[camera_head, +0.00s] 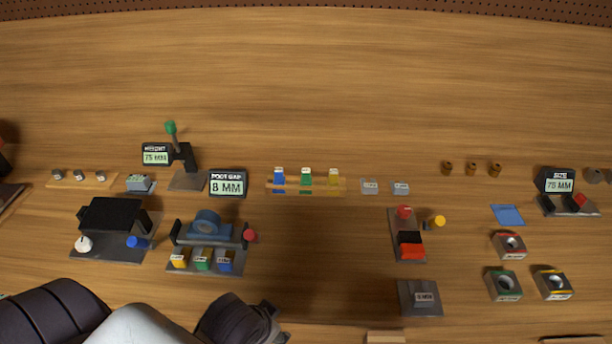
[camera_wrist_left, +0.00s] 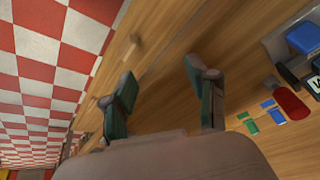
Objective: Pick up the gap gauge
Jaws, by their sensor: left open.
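My left gripper (camera_head: 275,322) is at the table's front edge, left of centre in the head view. In the left wrist view its two green-padded fingers (camera_wrist_left: 163,98) stand wide apart with nothing between them. A display reading "ROOT GAP 8 MM" (camera_head: 228,184) stands behind a dark fixture with a blue ring (camera_head: 207,222). Small blue (camera_head: 279,178), green (camera_head: 306,178) and yellow (camera_head: 333,178) labelled pieces stand on a wooden strip. A grey labelled block (camera_head: 424,297) sits on a dark plate at front right. I cannot tell which piece is the gap gauge.
A red knob (camera_head: 250,236) sticks out of the fixture's right side. A black clamp-like unit (camera_head: 110,214) stands at left, and a plate with red and black parts (camera_head: 407,235) at right. Bare wood lies between the fixture and that plate. Checkered floor (camera_wrist_left: 45,60) shows beyond the table edge.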

